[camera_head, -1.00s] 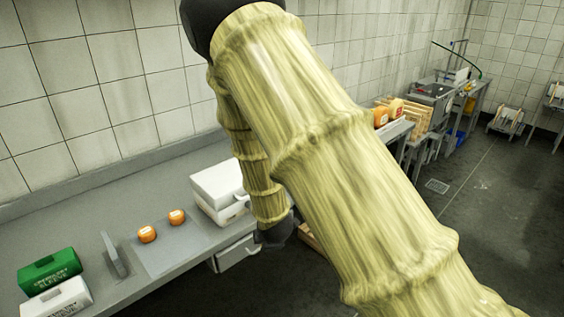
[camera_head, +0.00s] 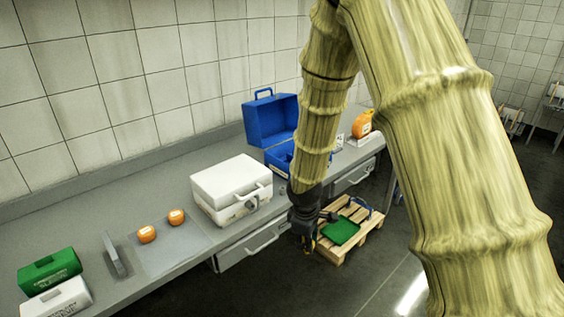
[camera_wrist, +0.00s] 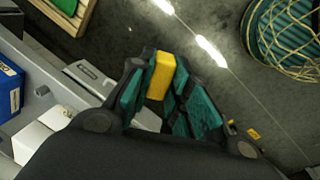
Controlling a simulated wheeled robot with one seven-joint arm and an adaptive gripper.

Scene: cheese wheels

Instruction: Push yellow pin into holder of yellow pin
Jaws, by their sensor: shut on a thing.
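In the wrist view a yellow pin (camera_wrist: 161,75) stands between the two teal-padded fingers of my gripper (camera_wrist: 165,88), which is shut on it. In the head view my gripper (camera_head: 303,228) hangs in front of the counter, right of the white case and left of the wooden pallet. The pin is too small to make out there. A small yellow piece (camera_wrist: 254,134) shows at lower right in the wrist view; I cannot tell if it is the holder of the yellow pin.
A wooden pallet (camera_head: 362,238) with a green item (camera_head: 341,231) lies on the floor.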

